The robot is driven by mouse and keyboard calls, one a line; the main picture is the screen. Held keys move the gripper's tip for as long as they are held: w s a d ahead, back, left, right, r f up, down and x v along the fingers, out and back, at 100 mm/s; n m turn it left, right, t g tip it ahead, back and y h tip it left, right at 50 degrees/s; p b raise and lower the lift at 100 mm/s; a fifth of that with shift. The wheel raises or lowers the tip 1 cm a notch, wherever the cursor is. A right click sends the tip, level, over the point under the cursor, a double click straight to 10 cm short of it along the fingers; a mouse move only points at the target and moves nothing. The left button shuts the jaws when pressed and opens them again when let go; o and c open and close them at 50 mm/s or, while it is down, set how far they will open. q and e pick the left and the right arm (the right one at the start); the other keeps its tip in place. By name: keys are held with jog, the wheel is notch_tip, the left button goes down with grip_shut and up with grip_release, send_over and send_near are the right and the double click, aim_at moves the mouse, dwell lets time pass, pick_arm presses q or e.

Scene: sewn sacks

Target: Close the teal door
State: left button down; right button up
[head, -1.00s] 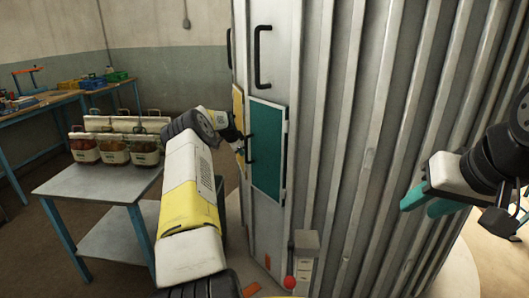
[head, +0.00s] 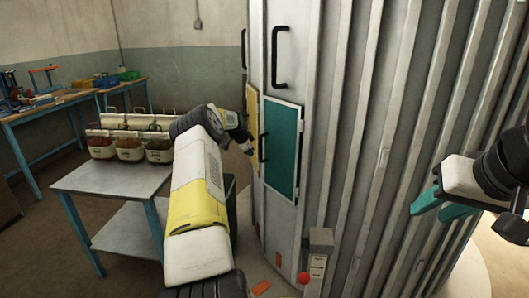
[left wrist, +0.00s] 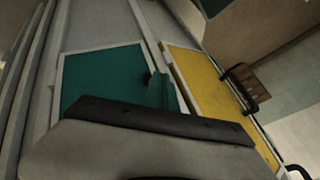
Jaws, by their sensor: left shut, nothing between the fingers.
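The teal door (head: 284,150) is a framed panel on the ribbed metal cabinet, with a dark vertical handle (head: 262,146) at its left edge. It looks flush or nearly flush with the cabinet face; I cannot tell if it is fully shut. It also shows in the left wrist view (left wrist: 100,72). My left gripper (head: 249,150) is shut and empty, just left of the handle. In the left wrist view its teal fingertips (left wrist: 161,92) overlap the door's edge, partly hidden by my wrist; contact cannot be told. My right gripper (head: 436,204) is open and empty, at the right.
A yellow door (head: 252,125) adjoins the teal one on the left, with a black handle (left wrist: 246,88) in the wrist view. A grey box with a red knob (head: 304,278) stands below. A table (head: 110,180) with several filled containers is at left.

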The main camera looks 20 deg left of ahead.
pick_arm(q)
jog(key=s+a+r, duration=0.3)
jog(key=a+r, duration=0.2)
jog(key=r, duration=0.2)
jog(key=s+d+r, duration=0.3)
jog(key=d+r, duration=0.8)
jog(key=s+d+r+n, duration=0.2)
jog(key=s+d+r, duration=0.8)
jog(key=s+d, duration=0.35)
jog(key=s+d+r+n+g, duration=0.1)
jog(key=s+d+n, duration=0.15)
jog(key=s, duration=0.65)
jog(key=s+d+r+n, duration=0.1)
jog(key=s+d, duration=0.3)
jog(key=s, duration=0.5)
jog(key=s+d+f+n+h, duration=0.1)
jog(key=s+f, duration=0.2)
jog(key=s, duration=0.5)
jog(key=s+d+f+n+h, duration=0.1)
jog(key=s+d+f+n, duration=0.1)
jog(key=s, duration=0.6)
jog(key=shift+s+f, duration=0.4)
jog(key=shift+f, duration=0.05)
jog(key=shift+w, duration=0.1)
